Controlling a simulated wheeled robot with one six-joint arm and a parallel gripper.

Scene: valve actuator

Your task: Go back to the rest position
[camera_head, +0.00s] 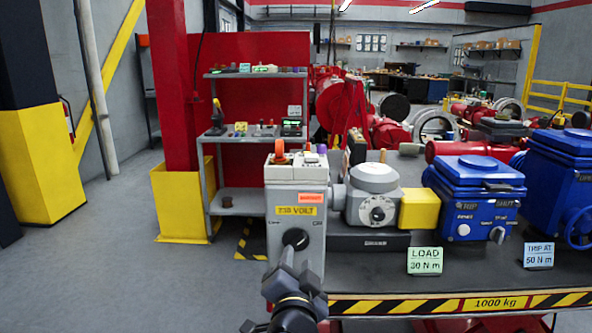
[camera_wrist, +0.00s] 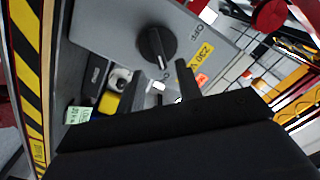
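My gripper (camera_head: 290,268) is in front of the grey switch box marked 230 VOLT (camera_head: 297,205), just below its black rotary knob (camera_head: 295,238). In the wrist view the two fingers of my gripper (camera_wrist: 162,72) stand apart with nothing between them. The knob (camera_wrist: 156,46) shows just beyond the fingertips on the grey panel (camera_wrist: 110,25), and its pointer is turned toward the gripper side. I cannot tell the exact gap between fingertips and knob. My gripper partly hides the lower part of the box in the head view.
Right of the box, a grey actuator (camera_head: 374,195) with a yellow end and blue actuators (camera_head: 475,195) stand on the bench (camera_head: 380,280). Label cards (camera_head: 425,260) stand near its striped front edge. A shelf rack (camera_head: 255,140) is behind. The floor (camera_head: 110,265) at left is clear.

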